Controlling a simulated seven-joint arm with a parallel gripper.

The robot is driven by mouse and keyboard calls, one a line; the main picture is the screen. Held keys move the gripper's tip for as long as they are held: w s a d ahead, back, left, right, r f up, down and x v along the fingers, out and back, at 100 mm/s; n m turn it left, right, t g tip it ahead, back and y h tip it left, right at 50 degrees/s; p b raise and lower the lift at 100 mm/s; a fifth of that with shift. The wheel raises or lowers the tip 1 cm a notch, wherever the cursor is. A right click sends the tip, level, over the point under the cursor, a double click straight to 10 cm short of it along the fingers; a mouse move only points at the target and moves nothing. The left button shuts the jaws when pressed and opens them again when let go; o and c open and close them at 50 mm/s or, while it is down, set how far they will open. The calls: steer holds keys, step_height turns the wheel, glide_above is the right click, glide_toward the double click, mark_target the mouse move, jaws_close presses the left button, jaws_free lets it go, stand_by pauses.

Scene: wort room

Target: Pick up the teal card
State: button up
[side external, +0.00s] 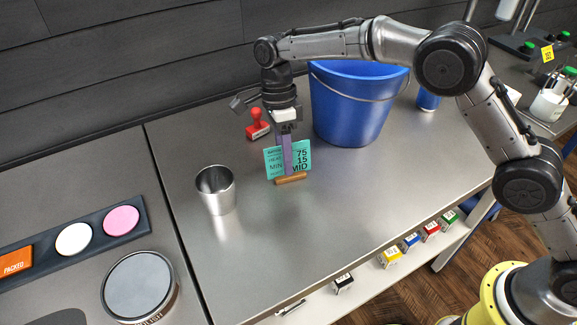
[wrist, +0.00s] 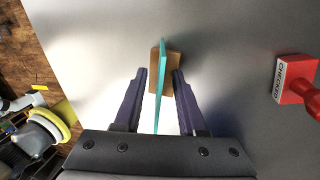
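The teal card (side external: 302,153) stands upright in a small brown wooden holder (side external: 291,179) on the metal table. It carries dark print. My gripper (side external: 288,172) points down over it, and a purple finger covers part of the card's face. In the wrist view, the card (wrist: 161,85) shows edge-on between the two purple fingers of my gripper (wrist: 159,72). A gap shows on each side of the card, so the fingers are open around it and apart from it. The wooden holder (wrist: 170,74) lies just beyond the fingertips.
A blue bucket (side external: 352,105) stands behind and right of the card. A red stamp (side external: 257,126) is close behind it, also in the wrist view (wrist: 295,80). A metal cup (side external: 216,190) stands to the left. The table in front of the card is clear.

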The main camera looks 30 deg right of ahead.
jaws_close()
steer(key=shift+r, duration=0.1)
stand_by(0.6)
